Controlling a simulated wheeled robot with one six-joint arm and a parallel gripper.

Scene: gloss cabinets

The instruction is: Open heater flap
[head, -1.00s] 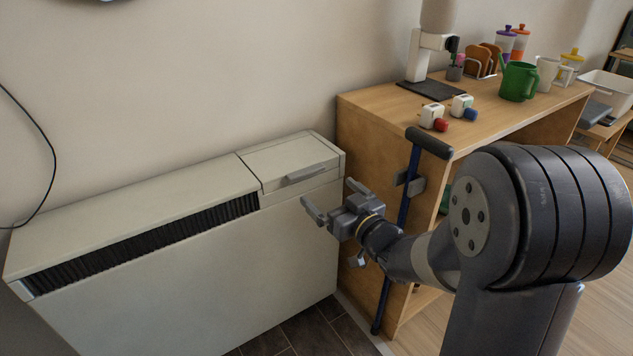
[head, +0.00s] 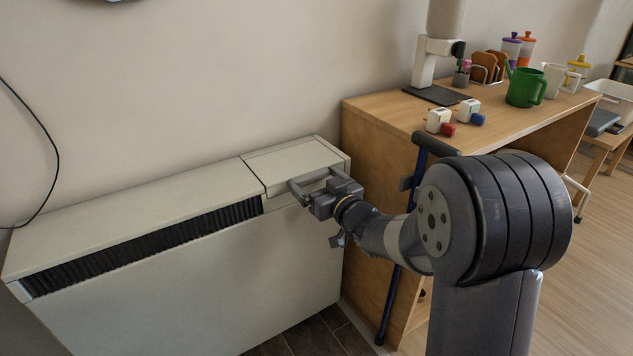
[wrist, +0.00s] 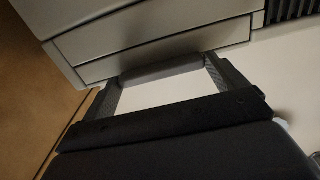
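The heater flap (head: 290,161) is the pale lid section at the right end of the cream heater (head: 130,217), and it looks closed. Its grey bar handle (wrist: 160,69) lies along the front edge. My gripper (head: 311,179) is at this handle, in front of the flap. In the wrist view my two fingers (wrist: 162,83) are spread wide, one at each end of the bar. The bar spans the gap between the fingertips. I cannot tell whether the fingertips press on it. In the head view the fingers partly hide the handle.
A wooden desk (head: 384,164) stands close to the heater's right end. A blue cane (head: 410,215) leans against it beside my arm. A dark slatted vent (head: 140,245) runs along the heater's front top edge. The floor in front is tiled and clear.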

